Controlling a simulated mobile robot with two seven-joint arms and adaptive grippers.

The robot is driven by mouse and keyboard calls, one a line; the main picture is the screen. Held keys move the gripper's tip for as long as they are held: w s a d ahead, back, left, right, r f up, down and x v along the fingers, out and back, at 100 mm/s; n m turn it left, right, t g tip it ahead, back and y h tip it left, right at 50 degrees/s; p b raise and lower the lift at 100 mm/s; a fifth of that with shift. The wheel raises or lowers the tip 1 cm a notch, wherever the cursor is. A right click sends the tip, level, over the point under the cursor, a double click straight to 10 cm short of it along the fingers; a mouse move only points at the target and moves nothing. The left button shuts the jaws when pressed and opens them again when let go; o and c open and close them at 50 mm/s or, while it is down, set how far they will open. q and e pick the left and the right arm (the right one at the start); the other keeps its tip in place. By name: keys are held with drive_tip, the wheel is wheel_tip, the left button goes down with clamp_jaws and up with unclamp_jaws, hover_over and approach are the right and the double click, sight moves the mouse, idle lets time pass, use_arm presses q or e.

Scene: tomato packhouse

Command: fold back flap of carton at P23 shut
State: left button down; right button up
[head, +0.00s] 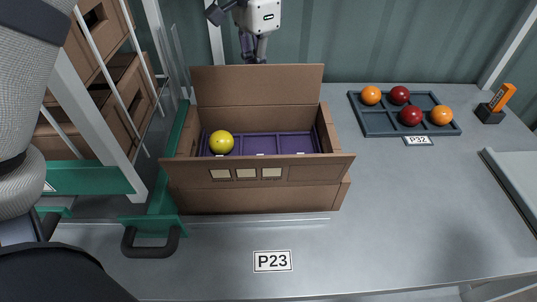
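The brown carton (255,200) stands on the grey bench behind the P23 label (272,261). Its back flap (258,88) stands up, leaning slightly back. Its front flap (315,171) hangs outward toward me, and the top is open. Inside is a purple divided tray (288,142) with a yellow tomato (221,142) at the left. My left gripper (254,58) points down behind the top edge of the back flap. Its fingers look close together, but their tips are partly hidden, and I cannot tell whether they touch the flap. My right gripper is out of view.
A dark tray (378,123) with red and orange tomatoes sits at the right by the P32 label (418,140). An orange-handled tool (501,98) stands in a holder. A green-and-white rack (98,180) with cartons stands at the left.

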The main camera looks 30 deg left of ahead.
use_arm(q)
drive_tip(key=shift+s, duration=0.1)
idle(0.4)
drive_tip(key=shift+s+d+r, duration=0.15)
drive_tip(key=shift+s+d, duration=0.2)
drive_tip(key=shift+s, duration=0.15)
drive_tip(key=shift+s+d+r, duration=0.15)
drive_tip(key=shift+s+d, duration=0.15)
drive_tip(key=shift+s, duration=0.2)
drive_tip(key=shift+s+d+f, duration=1.5)
drive_tip(key=shift+s+f, duration=0.15)
drive_tip(key=shift+s, duration=0.8)
wheel_tip(320, 180, up, 8)
drive_tip(key=shift+r, duration=0.2)
